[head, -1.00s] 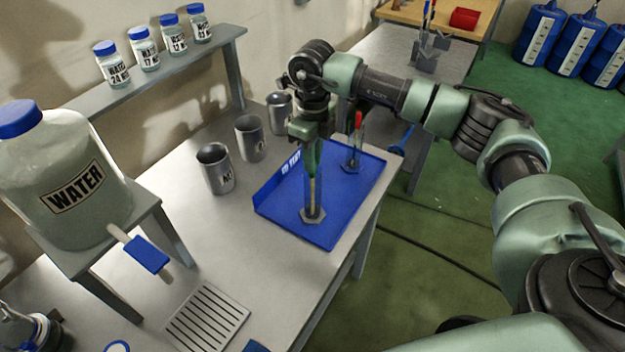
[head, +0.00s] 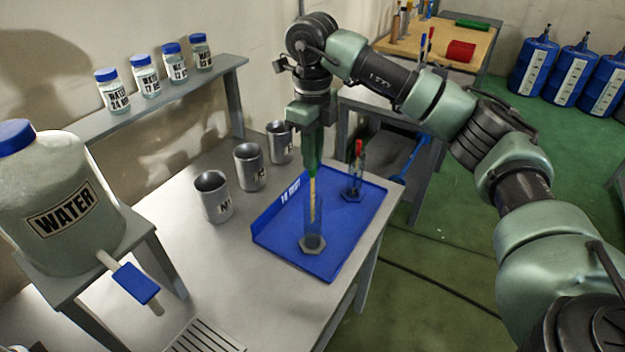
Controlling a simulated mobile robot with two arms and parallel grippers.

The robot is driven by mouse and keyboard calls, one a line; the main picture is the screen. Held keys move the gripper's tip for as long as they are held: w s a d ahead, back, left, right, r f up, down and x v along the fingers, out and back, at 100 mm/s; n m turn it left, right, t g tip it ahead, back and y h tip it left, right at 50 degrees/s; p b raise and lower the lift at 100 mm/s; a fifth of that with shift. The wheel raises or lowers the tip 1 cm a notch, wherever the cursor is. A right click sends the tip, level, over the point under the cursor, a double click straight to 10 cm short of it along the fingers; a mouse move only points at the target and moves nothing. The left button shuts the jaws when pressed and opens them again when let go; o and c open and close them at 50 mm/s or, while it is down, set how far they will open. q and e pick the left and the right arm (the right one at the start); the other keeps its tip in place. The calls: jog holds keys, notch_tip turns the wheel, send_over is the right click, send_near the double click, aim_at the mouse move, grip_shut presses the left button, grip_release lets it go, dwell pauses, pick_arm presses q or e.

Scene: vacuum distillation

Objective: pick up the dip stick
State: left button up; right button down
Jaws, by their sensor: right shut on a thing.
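My right gripper (head: 313,130) is above the blue tray (head: 288,258), pointing down. It is shut on the dip stick (head: 312,195), whose green upper part is between the fingers and whose pale wooden lower part hangs below. The stick is roughly upright, and its lower end still overlaps the upper part of a clear glass cylinder (head: 313,226). The cylinder stands upright on its hexagonal foot on the tray. I cannot tell whether stick and glass touch. My left gripper is not in view.
A second cylinder with a red-topped item (head: 356,172) stands at the tray's back right. Metal beakers (head: 213,197) stand left of the tray. A large water jug (head: 62,205) with a blue tap is at left. Small water bottles (head: 145,76) line the shelf.

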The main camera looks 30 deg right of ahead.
notch_tip(320, 180, up, 11)
dwell(0.3)
jog(key=shift+r, duration=0.1)
